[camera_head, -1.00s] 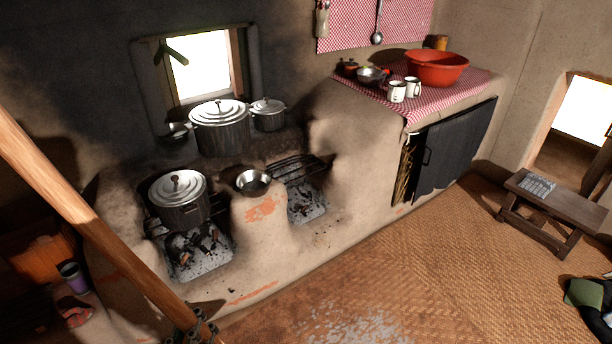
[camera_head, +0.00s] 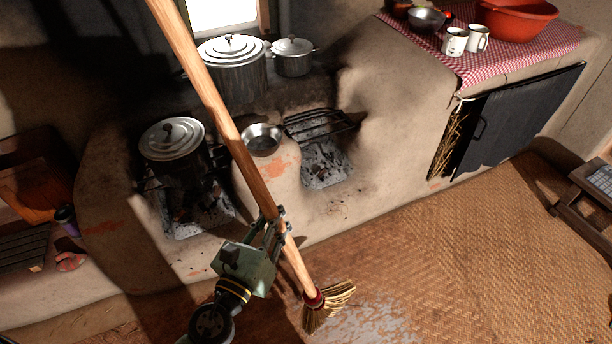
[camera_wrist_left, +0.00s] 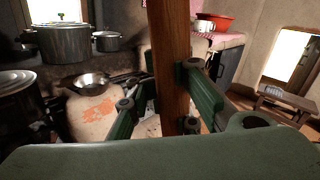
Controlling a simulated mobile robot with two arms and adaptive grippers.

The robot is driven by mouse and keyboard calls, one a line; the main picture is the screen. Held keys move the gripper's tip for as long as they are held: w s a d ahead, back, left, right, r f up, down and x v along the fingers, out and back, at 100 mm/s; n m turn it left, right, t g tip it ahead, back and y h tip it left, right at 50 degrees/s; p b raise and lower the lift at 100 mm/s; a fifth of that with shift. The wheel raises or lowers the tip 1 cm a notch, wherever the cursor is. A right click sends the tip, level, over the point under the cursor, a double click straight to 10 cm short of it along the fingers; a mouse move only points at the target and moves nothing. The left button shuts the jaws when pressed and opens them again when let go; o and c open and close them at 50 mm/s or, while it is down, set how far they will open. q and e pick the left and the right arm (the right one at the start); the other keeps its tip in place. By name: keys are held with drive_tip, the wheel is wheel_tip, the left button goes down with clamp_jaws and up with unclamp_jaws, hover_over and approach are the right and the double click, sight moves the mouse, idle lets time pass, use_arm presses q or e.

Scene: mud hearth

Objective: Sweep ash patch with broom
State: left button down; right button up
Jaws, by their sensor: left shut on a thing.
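The broom (camera_head: 235,140) has a long wooden handle and a straw head (camera_head: 328,305) with a red binding. It leans across the head view, top to the upper left, with its bristles low at the left edge of the ash patch. The ash patch (camera_head: 375,325) is a grey, speckled smear on the woven floor, cut by the picture's bottom edge. My left gripper (camera_head: 272,228) is shut on the lower handle; the handle also stands between its green fingers in the left wrist view (camera_wrist_left: 172,70). My right gripper is not in view.
The mud hearth (camera_head: 375,170) with pots and fire openings runs behind the broom. A small metal bowl (camera_head: 262,139) sits on it. A dark wooden stool (camera_head: 590,190) stands at the right. The woven mat floor (camera_head: 480,250) between is clear.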

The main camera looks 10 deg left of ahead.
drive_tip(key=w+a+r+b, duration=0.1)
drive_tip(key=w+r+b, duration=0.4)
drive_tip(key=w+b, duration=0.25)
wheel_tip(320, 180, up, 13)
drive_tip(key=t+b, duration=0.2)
drive_tip(key=b, duration=0.7)
use_arm(q)
drive_tip(key=w+f+m+h, duration=0.1)
drive_tip(key=w+f+h, duration=0.1)
drive_tip(key=w+f, duration=0.2)
drive_tip(key=w+d+f+m+g+h+b, duration=0.1)
drive_tip(key=w+f, duration=0.4)
drive_tip(key=w, duration=0.6)
drive_tip(key=w+f+m+h, duration=0.1)
drive_tip(key=w+f+h, duration=0.1)
drive_tip(key=w+f, duration=0.3)
drive_tip(key=shift+w+d+f+m+h+b, duration=0.2)
drive_tip(key=shift+w+d+m+h+b, duration=0.2)
drive_tip(key=shift+w, duration=1.3)
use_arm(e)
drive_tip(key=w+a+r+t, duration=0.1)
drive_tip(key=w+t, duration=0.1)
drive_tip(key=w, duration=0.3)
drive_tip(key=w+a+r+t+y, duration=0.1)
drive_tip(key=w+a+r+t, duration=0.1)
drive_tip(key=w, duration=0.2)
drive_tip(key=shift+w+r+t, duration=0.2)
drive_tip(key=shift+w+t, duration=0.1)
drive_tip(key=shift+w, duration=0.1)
